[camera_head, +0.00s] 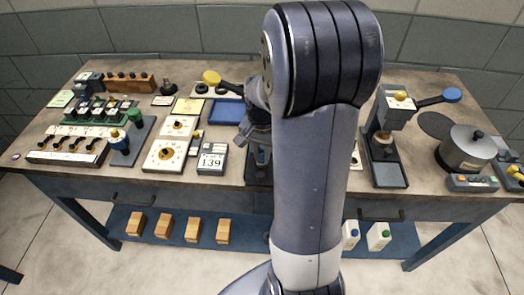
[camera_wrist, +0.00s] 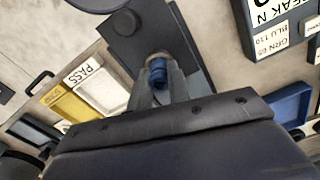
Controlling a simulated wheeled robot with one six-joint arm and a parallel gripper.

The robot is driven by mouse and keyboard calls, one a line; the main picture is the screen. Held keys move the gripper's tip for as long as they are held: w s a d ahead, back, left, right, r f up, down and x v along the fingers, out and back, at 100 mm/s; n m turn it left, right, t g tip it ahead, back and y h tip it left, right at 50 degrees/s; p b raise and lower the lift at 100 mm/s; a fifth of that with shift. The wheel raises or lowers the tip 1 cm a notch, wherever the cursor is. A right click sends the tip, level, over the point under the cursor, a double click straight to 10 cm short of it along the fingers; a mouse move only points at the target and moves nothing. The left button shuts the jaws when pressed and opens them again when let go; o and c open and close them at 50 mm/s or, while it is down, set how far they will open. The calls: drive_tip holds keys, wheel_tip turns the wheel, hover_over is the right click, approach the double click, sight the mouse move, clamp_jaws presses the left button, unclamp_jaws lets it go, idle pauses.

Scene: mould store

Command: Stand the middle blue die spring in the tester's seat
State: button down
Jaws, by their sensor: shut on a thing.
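My gripper (camera_wrist: 160,92) is shut on a blue die spring (camera_wrist: 158,72) and holds it over the dark base plate (camera_wrist: 125,42) of the tester. A pale ring shows at the spring's far end; whether the spring rests in the seat or hangs just above it I cannot tell. In the head view my gripper (camera_head: 260,140) is partly hidden by my own arm, with a bit of blue (camera_head: 261,157) under it.
A blue tray (camera_head: 228,101) lies behind the readout. A white tray marked PASS (camera_wrist: 118,92) and a yellow tray (camera_wrist: 60,96) lie beside the tester. Racks and gauges crowd the left.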

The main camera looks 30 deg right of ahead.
drive_tip(key=c, duration=0.9)
unclamp_jaws()
drive_tip(key=shift+o, duration=0.2)
drive_tip(key=shift+r, duration=0.1)
drive_tip(key=shift+r+p, duration=3.1)
drive_tip(key=shift+r, duration=0.65)
drive_tip(key=shift+f, duration=0.15)
wheel_tip(320, 180, down, 7)
drive_tip(key=b, duration=0.5)
drive_tip(key=shift+b, duration=0.4)
